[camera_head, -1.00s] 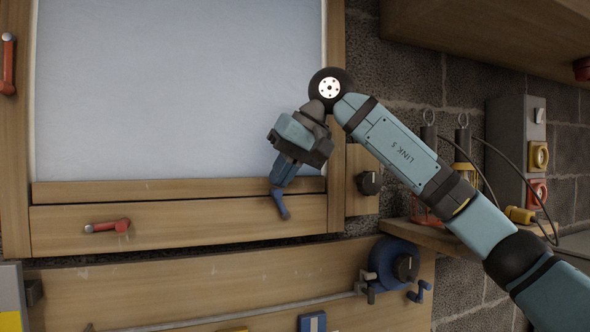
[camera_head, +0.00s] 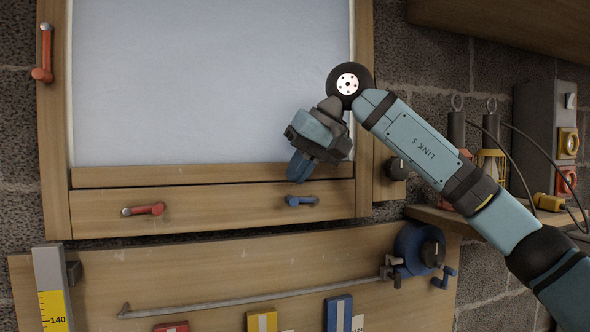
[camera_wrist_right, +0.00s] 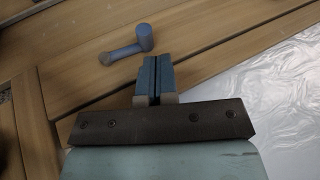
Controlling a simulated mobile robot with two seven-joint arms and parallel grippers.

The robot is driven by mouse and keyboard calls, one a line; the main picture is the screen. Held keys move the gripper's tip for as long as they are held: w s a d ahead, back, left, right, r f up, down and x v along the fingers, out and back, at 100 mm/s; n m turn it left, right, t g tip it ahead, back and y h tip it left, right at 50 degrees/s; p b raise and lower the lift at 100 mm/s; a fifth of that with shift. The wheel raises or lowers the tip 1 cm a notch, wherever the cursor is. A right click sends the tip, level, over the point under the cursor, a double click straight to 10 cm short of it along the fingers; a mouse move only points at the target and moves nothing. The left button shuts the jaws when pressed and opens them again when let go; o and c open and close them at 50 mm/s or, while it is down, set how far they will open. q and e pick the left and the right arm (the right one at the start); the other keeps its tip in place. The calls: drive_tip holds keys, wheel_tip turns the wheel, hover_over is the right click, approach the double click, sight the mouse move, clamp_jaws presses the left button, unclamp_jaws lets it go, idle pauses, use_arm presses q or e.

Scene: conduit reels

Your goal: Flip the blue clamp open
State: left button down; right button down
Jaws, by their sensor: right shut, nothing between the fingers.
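The blue clamp (camera_head: 302,200) is on the lower wooden frame rail, right of its middle. It lies nearly level along the rail, its thick knob end at left and its light-tipped arm pointing right. In the right wrist view the blue clamp (camera_wrist_right: 128,45) lies just beyond the fingertips, with a small visible gap. My right gripper (camera_head: 299,178) is just above the clamp, its blue fingers shut and empty; they also show together in the wrist view (camera_wrist_right: 153,66). My left gripper is not in view.
A red clamp (camera_head: 144,209) lies level on the same rail at left, and another red clamp (camera_head: 45,55) stands upright on the left post. A whitish panel (camera_head: 210,80) fills the frame. Below are a blue crank reel (camera_head: 415,245) and a metal rod (camera_head: 250,299). A shelf (camera_head: 445,218) stands at right.

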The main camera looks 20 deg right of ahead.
drive_tip(key=shift+d+f, duration=0.15)
drive_tip(key=shift+d, duration=0.25)
drive_tip(key=b+v, duration=0.2)
drive_tip(key=v, duration=1.2)
drive_tip(key=shift+f, duration=0.1)
